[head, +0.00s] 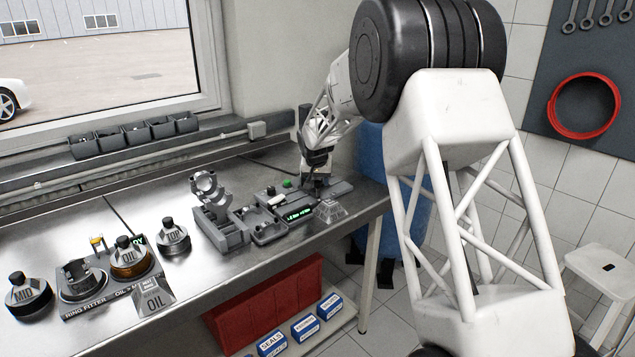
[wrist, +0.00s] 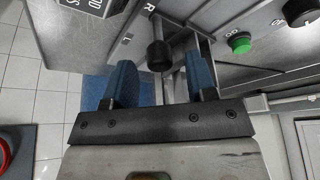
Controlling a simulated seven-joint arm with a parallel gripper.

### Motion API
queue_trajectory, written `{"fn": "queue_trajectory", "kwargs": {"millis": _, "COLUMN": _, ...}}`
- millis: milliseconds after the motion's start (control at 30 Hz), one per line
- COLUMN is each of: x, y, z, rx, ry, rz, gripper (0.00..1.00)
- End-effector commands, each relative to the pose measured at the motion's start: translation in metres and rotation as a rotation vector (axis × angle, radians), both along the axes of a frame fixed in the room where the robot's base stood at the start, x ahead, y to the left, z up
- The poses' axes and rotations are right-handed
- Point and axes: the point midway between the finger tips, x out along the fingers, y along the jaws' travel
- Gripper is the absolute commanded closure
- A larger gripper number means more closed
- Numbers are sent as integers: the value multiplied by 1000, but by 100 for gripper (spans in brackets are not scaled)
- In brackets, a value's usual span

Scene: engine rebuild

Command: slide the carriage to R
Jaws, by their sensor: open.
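In the wrist view my gripper (wrist: 160,78) is open, with one blue finger on either side of a black knob (wrist: 160,56). The knob sits on a post over a slot or rail and looks like the carriage's handle. I cannot tell whether the fingers touch it. A letter R (wrist: 151,7) is printed beside the rail, above the knob in the picture. In the head view my gripper (head: 317,170) points down over the right end of the grey bench device (head: 340,189), hiding the carriage there.
The device has a green button (wrist: 240,43), which also shows in the head view (head: 287,183), and a lit display (head: 298,214). A clear pyramid-shaped piece (head: 330,211) stands at its front. The bench's right edge is close.

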Motion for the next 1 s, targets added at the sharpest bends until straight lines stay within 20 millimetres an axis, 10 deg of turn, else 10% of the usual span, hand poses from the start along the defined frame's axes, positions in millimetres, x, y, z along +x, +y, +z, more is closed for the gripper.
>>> {"fn": "queue_trajectory", "kwargs": {"millis": 500, "x": -21, "y": 0, "z": 52, "rx": 0, "ry": 0, "rz": 0, "gripper": 48}}
{"fn": "queue_trajectory", "kwargs": {"millis": 1000, "x": -24, "y": 0, "z": 59, "rx": 0, "ry": 0, "rz": 0, "gripper": 48}}
